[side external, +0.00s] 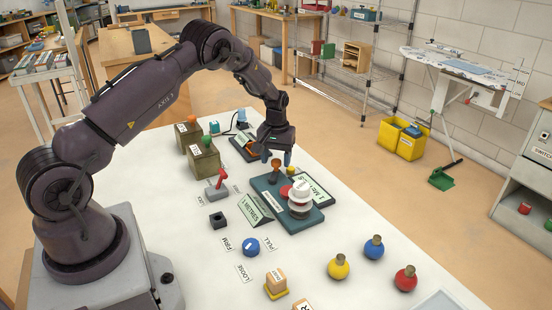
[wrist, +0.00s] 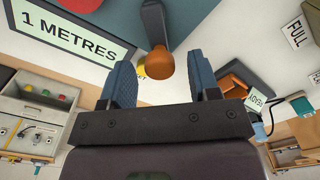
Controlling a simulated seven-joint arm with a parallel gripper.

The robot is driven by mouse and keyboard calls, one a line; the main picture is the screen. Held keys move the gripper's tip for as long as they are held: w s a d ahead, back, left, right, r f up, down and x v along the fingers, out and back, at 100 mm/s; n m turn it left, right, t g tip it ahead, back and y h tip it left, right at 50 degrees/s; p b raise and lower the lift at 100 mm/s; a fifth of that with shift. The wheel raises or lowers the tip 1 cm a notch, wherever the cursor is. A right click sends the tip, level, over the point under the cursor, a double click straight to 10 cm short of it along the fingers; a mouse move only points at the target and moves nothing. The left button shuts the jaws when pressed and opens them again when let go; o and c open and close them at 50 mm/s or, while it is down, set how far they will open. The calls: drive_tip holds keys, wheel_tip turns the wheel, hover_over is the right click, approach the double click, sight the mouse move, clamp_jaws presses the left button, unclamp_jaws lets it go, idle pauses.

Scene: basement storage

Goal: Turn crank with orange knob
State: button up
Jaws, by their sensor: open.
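The orange knob (side external: 276,162) stands on the back left of a teal device (side external: 309,222) on the white table. In the wrist view the knob (wrist: 159,64) sits at the end of a dark crank arm (wrist: 153,25). My gripper (side external: 276,156) is directly above the knob, pointing down and open. In the wrist view the knob appears between the two blue fingers of my gripper (wrist: 160,70), with a gap on each side. The crank's lower part is hidden in the side view.
A red-handled lever (side external: 218,184) and green-brown boxes (side external: 203,158) stand left. Yellow (side external: 339,267), blue (side external: 373,248) and red (side external: 405,279) bulbs stand in front.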

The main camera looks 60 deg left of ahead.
sight(276, 160)
wheel_tip(276, 160, up, 13)
drive_tip(key=shift+f, duration=0.15)
drive_tip(key=shift+a, duration=0.1)
idle(0.3)
drive_tip(key=s+d+r+m+t, duration=0.2)
drive_tip(key=s+d+r+m, duration=0.1)
drive_tip(key=s+d+r, duration=0.2)
drive_tip(key=s+d+r+m+t, duration=0.1)
drive_tip(key=s+d+r+m, duration=0.2)
drive_tip(key=s+d+r, duration=0.3)
drive_tip(key=s+d+r+m+t, duration=0.2)
drive_tip(key=s+d+r, duration=0.3)
drive_tip(key=s+d, duration=0.6)
drive_tip(key=s+m, duration=0.1)
drive_tip(key=s, duration=0.3)
drive_tip(key=shift+s+r+t, duration=0.2)
drive_tip(key=shift+r+t, duration=0.1)
drive_tip(key=shift+r, duration=0.05)
idle(0.7)
